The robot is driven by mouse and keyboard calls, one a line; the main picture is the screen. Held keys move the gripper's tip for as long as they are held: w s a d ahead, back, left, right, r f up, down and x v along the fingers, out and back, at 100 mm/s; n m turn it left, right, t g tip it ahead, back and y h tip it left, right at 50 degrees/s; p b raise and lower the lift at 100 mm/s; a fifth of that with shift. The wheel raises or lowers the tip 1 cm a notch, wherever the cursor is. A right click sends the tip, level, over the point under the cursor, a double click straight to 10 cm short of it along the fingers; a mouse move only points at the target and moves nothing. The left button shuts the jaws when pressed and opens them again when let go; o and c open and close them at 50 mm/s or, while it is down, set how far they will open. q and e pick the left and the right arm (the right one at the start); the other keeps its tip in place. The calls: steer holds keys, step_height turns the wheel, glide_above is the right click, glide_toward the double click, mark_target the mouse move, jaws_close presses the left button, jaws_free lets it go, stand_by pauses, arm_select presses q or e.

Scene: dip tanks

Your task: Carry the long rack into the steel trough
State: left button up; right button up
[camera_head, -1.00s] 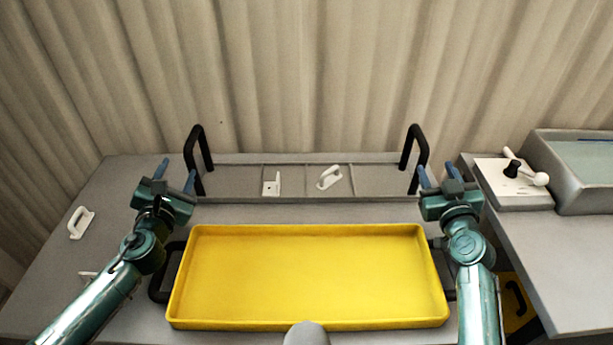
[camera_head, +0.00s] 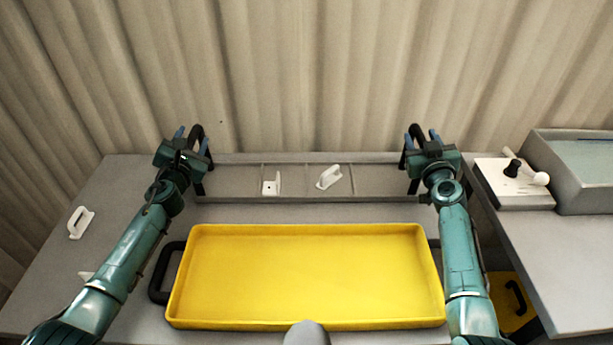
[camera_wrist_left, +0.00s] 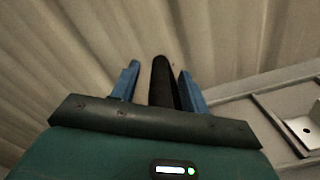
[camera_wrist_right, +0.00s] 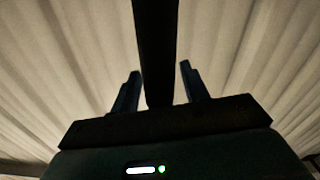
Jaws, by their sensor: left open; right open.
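The long rack (camera_head: 232,182) is a shallow grey tray with dividers and a tall black handle at each end, at the back of the grey table. My left gripper (camera_head: 194,137) is open at the left handle; in the left wrist view the black handle (camera_wrist_left: 162,82) stands between the blue fingers. My right gripper (camera_head: 421,137) is open at the right handle; in the right wrist view the black handle bar (camera_wrist_right: 156,50) shows between the fingers. A grey metal trough (camera_head: 572,182) with liquid in it stands at the far right, perhaps the steel trough.
A yellow tray (camera_head: 305,325) with black side handles sits in front of the rack. White brackets lie in the rack and on the table's left (camera_head: 81,222). A white box with a lever (camera_head: 513,185) stands beside the trough. A corrugated wall is behind.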

arm_select(q)
steer(key=shift+c, duration=0.5)
arm_select(e)
steer(key=shift+c, duration=0.5)
arm_select(q)
jaws_close()
arm_select(e)
jaws_close()
arm_select(q)
steer(key=shift+r, duration=0.25)
arm_select(e)
steer(key=shift+r, duration=0.25)
